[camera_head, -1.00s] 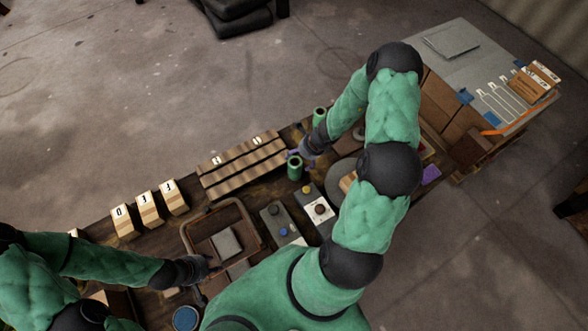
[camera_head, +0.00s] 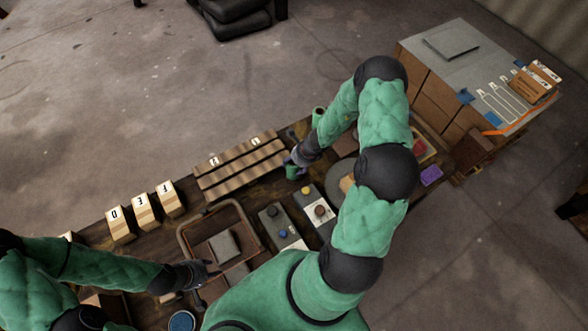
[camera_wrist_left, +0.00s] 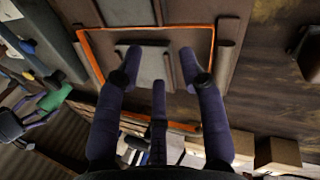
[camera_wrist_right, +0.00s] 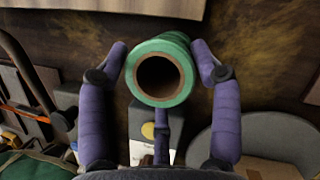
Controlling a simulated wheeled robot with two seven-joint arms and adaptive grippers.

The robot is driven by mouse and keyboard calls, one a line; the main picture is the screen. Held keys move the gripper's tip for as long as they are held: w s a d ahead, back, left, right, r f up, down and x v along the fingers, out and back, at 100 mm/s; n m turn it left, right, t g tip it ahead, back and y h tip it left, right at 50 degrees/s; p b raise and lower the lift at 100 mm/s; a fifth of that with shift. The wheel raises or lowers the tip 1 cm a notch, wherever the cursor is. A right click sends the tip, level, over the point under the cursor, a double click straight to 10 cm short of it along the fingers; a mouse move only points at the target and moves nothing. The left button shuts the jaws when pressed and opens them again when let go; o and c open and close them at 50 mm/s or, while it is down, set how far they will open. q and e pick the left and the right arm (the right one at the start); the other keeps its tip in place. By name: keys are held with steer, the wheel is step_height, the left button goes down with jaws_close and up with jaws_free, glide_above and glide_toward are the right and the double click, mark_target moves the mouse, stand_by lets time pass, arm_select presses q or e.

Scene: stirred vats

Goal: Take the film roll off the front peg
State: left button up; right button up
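The green film roll (camera_wrist_right: 165,48) with a brown hollow core is seen end-on in the right wrist view. In the head view this roll (camera_head: 291,171) is partly hidden by my right gripper (camera_head: 295,163). The right fingers (camera_wrist_right: 160,58) stand on both sides of the roll, very close to it; a slim gap seems to remain. The peg under the roll is hidden. A second green roll (camera_head: 318,113) stands farther back, partly behind my right arm. My left gripper (camera_head: 208,277) is open and empty by the brown tray.
The brown tray (camera_head: 184,240) holds a grey block (camera_head: 224,244). Ribbed wooden strips (camera_head: 240,165) lie left of the roll. Control panels (camera_head: 318,208) with knobs lie in front. Labelled wooden blocks (camera_head: 143,212) stand at left, a purple block (camera_head: 431,175) at right.

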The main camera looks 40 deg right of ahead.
steer(key=c, duration=0.3)
steer(key=shift+r, duration=0.1)
